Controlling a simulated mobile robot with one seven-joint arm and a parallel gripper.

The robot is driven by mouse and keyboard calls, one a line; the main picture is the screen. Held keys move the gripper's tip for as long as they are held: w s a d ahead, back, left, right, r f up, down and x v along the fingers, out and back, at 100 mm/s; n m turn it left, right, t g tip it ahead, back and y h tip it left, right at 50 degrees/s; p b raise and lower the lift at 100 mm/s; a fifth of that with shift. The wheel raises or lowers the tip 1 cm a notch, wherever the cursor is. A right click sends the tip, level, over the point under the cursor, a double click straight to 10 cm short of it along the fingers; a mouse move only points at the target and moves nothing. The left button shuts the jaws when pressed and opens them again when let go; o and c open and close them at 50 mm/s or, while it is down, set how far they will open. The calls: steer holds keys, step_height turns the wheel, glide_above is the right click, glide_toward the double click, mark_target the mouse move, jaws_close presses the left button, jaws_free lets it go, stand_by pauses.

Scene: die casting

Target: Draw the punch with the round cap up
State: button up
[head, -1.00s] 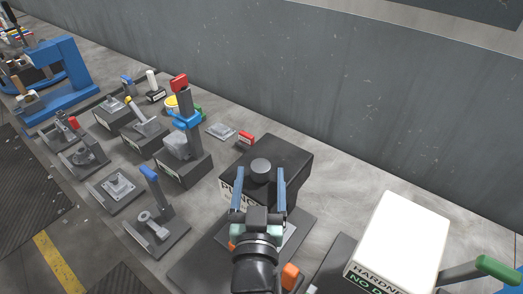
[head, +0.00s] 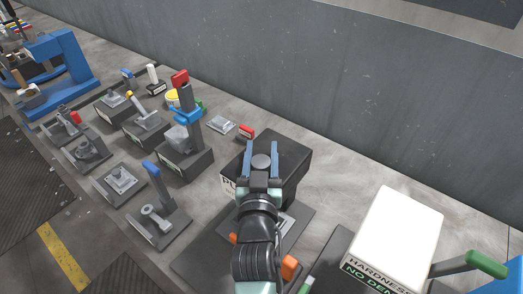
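The punch's round cap (head: 261,162) is a dark grey disc on top of a black block (head: 297,165) with a white label, partly hidden by my arm. My gripper (head: 261,150) reaches over the block with its two blue fingers apart, one on each side of the cap. I see a small gap between the fingers and the cap. The punch's shaft below the cap is hidden.
A white box labelled hardness (head: 400,238) with a green-handled lever (head: 486,264) stands at the right. Several small fixtures stand at the left, including one with a red top and blue clamp (head: 186,117). A grey wall (head: 350,80) runs behind.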

jaws_close()
stand_by(1.0)
